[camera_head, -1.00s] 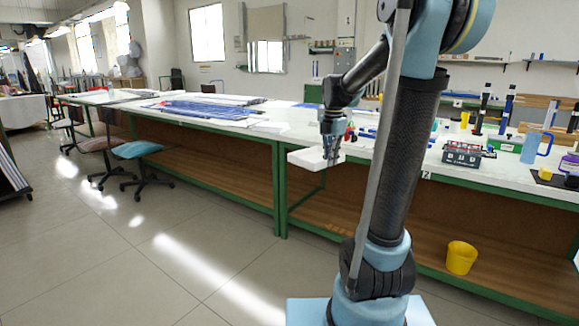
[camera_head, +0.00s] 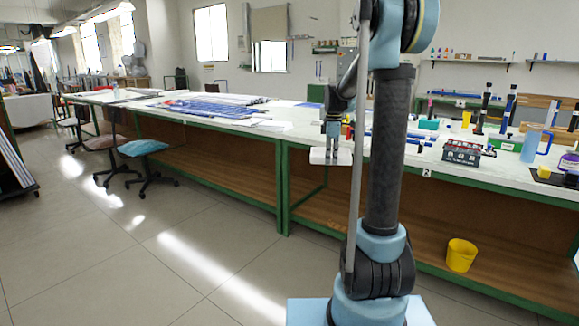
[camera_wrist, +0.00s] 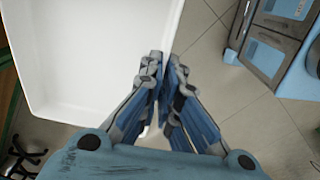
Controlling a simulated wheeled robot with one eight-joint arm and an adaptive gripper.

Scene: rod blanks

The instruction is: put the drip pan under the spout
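My gripper (camera_head: 332,146) is shut on the rim of a white drip pan (camera_head: 330,157) and holds it in the air in front of the long bench's front edge. In the wrist view the pan (camera_wrist: 90,55) is a shallow white tray with rounded corners. It fills the upper left, and the fingers (camera_wrist: 165,65) pinch its right-hand wall. The pan's inside looks empty where it shows. I cannot make out a spout in either view.
The bench (camera_head: 405,166) has a white top and green frame. On its right part stand a dark rack (camera_head: 462,154), a blue jug (camera_head: 532,146) and several bottles. A yellow bucket (camera_head: 461,256) stands on the lower shelf. Chairs (camera_head: 144,150) stand at left; the floor between is clear.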

